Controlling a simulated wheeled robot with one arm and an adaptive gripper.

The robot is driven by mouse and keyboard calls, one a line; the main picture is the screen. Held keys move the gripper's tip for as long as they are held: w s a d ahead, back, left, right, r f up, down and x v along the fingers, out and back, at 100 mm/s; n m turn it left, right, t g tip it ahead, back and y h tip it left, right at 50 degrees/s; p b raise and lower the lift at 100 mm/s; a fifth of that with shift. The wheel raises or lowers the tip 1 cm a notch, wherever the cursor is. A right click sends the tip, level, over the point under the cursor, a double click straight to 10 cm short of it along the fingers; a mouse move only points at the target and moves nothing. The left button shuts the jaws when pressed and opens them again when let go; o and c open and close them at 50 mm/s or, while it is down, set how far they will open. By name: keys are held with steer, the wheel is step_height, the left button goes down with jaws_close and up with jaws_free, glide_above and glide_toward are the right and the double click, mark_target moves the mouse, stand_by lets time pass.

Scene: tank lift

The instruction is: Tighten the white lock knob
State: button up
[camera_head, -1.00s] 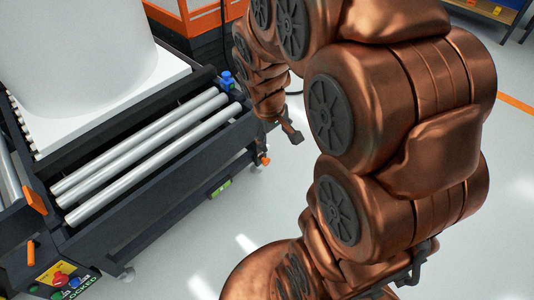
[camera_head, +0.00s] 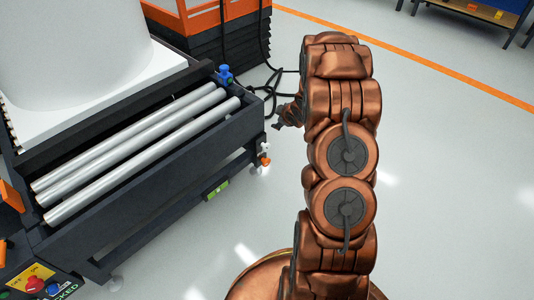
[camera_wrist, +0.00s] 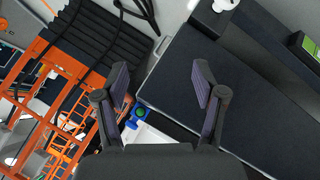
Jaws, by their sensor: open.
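A small white round part (camera_wrist: 224,5), which looks like the white lock knob, sits at the top edge of the wrist view by the dark frame's end. In the head view, a small pale part (camera_head: 264,147) shows at the frame corner, above an orange piece; I cannot tell if it is the same knob. My gripper (camera_wrist: 161,75) is open and empty, with its fingers spread over the frame's corner and apart from the white part. In the head view my gripper (camera_head: 279,125) is small, just right of the frame's end and partly hidden by my arm.
A dark roller frame (camera_head: 150,180) with silver rollers (camera_head: 145,155) carries a white tank (camera_head: 75,50). An orange lift (camera_head: 205,20) with black bellows stands behind. Floor at right is clear.

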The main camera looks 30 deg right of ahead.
mark_target(268, 148)
steer(key=s+a+f+n+t+y+b, duration=0.1)
steer(key=s+f+n+t+y+b, duration=0.2)
steer(key=f, duration=0.7)
steer(key=s+a+f+t+y+b, duration=0.1)
steer(key=f+t+y+b, duration=0.2)
steer(key=f+t+b, duration=0.5)
steer(key=shift+w+a+f+g, duration=0.2)
steer(key=shift+w+g, duration=0.2)
steer(key=shift+w, duration=0.9)
steer(key=shift+w+a+f+g, duration=0.25)
steer(key=shift+w+g, duration=0.15)
steer(key=shift+w, duration=0.95)
steer(key=shift+w+a+f+g, duration=0.2)
steer(key=shift+w+g, duration=0.2)
steer(key=shift+w, duration=0.9)
steer(key=c, duration=1.2)
steer(key=shift+o, duration=0.2)
